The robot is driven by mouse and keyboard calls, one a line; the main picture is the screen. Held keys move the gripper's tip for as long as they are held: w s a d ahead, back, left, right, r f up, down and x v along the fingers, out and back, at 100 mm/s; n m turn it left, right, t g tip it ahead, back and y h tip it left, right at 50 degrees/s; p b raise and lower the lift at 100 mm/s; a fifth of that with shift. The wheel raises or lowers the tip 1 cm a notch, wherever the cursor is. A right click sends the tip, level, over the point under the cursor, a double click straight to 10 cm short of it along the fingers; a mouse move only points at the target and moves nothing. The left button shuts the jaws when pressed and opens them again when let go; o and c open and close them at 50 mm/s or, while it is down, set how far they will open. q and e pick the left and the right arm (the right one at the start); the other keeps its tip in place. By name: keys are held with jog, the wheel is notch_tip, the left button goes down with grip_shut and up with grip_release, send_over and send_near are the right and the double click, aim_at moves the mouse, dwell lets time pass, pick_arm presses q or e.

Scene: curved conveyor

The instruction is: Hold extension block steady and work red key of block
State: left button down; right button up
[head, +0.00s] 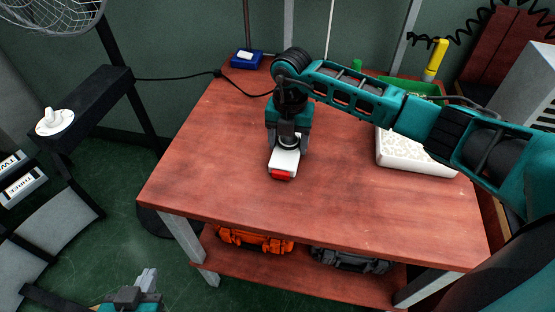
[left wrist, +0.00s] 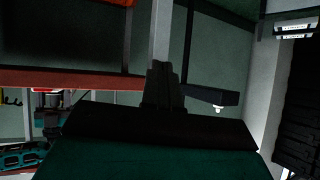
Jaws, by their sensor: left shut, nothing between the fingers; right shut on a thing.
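The extension block (head: 286,158) is white with a red key (head: 283,175) at its near end. It lies on the red-brown table, left of the table's middle. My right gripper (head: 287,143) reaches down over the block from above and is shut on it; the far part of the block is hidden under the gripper. My left gripper (head: 148,278) is shut and empty, low at the bottom left of the head view, away from the table top. Its shut fingers (left wrist: 162,85) also show in the left wrist view.
A blue box (head: 246,60) stands at the table's back left with a black cable. A white tray (head: 400,158) and a green bin (head: 410,87) are at the right. Orange (head: 250,240) and grey (head: 350,261) bags lie on the lower shelf. The table's front left is clear.

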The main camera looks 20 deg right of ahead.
pick_arm(q)
jog(key=w+d+r+m+h, duration=0.2)
jog(key=d+r+m, duration=0.2)
jog(key=d+m, duration=0.25)
jog(key=w+d+r+m+h, duration=0.1)
jog(key=d+r+m+h, duration=0.15)
jog(key=d+m, duration=0.4)
jog(key=s+d+r+m, duration=0.2)
jog(key=d+m, duration=0.1)
jog(key=m, duration=1)
jog(key=s+d+r+m+g, duration=0.1)
jog(key=s+d+r+m, duration=0.1)
jog(key=m, duration=1.1)
jog(key=s+d, duration=0.1)
jog(key=d, duration=0.1)
jog(key=shift+d+r+g, duration=0.3)
jog(key=shift+r, duration=0.1)
jog(key=shift+y, duration=0.25)
